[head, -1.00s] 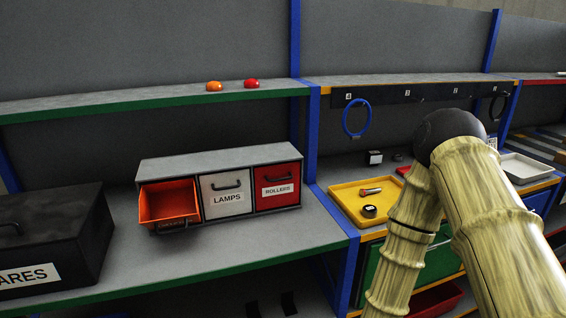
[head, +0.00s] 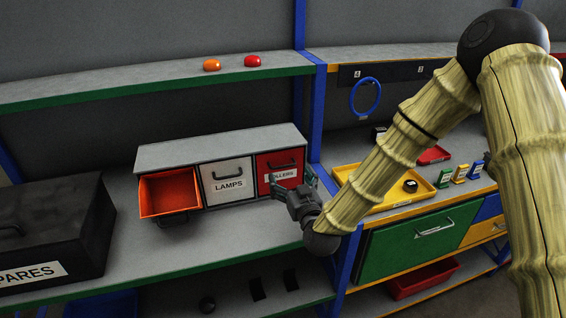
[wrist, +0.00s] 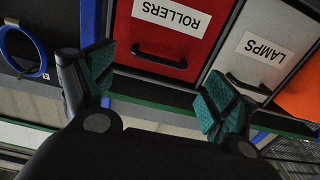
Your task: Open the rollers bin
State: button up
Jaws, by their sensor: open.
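The rollers bin (head: 290,168) is the red drawer at the right end of a grey three-bin cabinet (head: 220,143). It is shut, with a dark handle and a "ROLLERS" label that my gripper partly covers in the head view. In the wrist view the rollers bin (wrist: 170,28) shows upside down, its dark handle (wrist: 158,56) ahead of and between the fingers. My gripper (head: 292,183) is in front of the bin, open and empty. In the wrist view my gripper (wrist: 150,90) has its green-padded fingers wide apart, with no contact with the handle visible.
The white lamps bin (head: 228,185) beside it is shut. The orange bin (head: 170,193) at the left is pulled open. A black spares box (head: 50,235) stands left. A yellow tray (head: 345,172) lies right, past a blue post (head: 315,100). The shelf before the cabinet is clear.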

aim_at(283, 167)
jog(key=p+x, duration=0.2)
jog(key=x, duration=0.3)
jog(key=shift+a+r, duration=0.1)
jog(key=shift+x, duration=0.8)
jog(key=c, duration=1.5)
